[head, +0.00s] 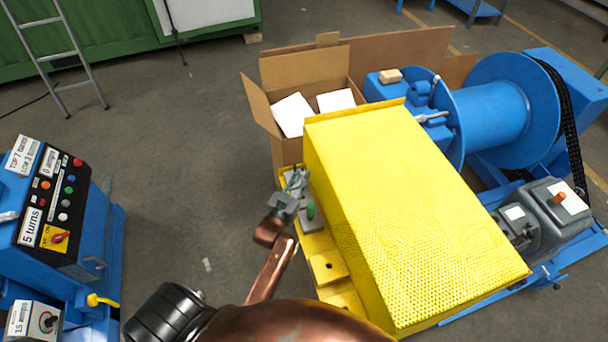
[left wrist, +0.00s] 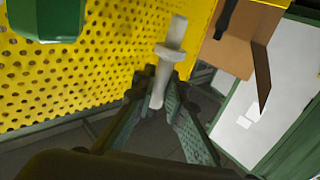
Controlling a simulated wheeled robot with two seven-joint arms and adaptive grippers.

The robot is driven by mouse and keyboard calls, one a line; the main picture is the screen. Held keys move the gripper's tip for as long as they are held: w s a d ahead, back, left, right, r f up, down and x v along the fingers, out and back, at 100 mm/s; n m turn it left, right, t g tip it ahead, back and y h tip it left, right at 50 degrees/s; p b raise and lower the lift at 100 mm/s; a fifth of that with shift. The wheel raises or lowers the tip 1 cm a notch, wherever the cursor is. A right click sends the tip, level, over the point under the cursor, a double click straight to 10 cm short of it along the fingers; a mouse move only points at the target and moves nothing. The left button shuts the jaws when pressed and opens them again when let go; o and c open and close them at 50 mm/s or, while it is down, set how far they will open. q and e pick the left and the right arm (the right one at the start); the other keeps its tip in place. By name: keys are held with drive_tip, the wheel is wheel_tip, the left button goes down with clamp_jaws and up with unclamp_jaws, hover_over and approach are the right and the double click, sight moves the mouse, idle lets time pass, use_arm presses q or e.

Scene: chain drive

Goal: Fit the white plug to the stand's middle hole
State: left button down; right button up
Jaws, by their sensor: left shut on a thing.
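My left gripper (head: 296,182) is beside the near left edge of the yellow perforated cover. In the left wrist view my left gripper (left wrist: 160,86) is shut on the white plug (left wrist: 170,56), a pale stepped pin with a wider collar. The plug's narrow end points away from the fingers, and it looks clear of other things. In the head view I cannot make out the plug clearly. A yellow ledge (head: 326,270) with a dark hole runs below the gripper; I cannot tell whether it is the stand. My right gripper is not in view.
The yellow cover (head: 400,190) stands close on the right. A green knob (head: 310,211) on a grey block is just below my gripper. An open cardboard box (head: 268,108) is behind it.

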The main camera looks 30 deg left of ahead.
use_arm(q)
drive_tip(key=shift+s+f, duration=0.1)
drive_tip(key=shift+s, duration=0.05)
wheel_tip(320, 180, down, 2)
drive_tip(key=shift+f+b, duration=0.25)
drive_tip(key=shift+b, duration=0.25)
drive_tip(key=shift+f+b, duration=0.45)
drive_tip(key=shift+f, duration=0.3)
drive_tip(key=shift+f+b, duration=0.35)
drive_tip(key=shift+f, duration=0.35)
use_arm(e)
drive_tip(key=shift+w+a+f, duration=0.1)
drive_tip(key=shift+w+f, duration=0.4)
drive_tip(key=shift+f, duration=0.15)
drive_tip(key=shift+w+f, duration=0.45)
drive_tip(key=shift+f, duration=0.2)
use_arm(q)
drive_tip(key=shift+p, duration=0.3)
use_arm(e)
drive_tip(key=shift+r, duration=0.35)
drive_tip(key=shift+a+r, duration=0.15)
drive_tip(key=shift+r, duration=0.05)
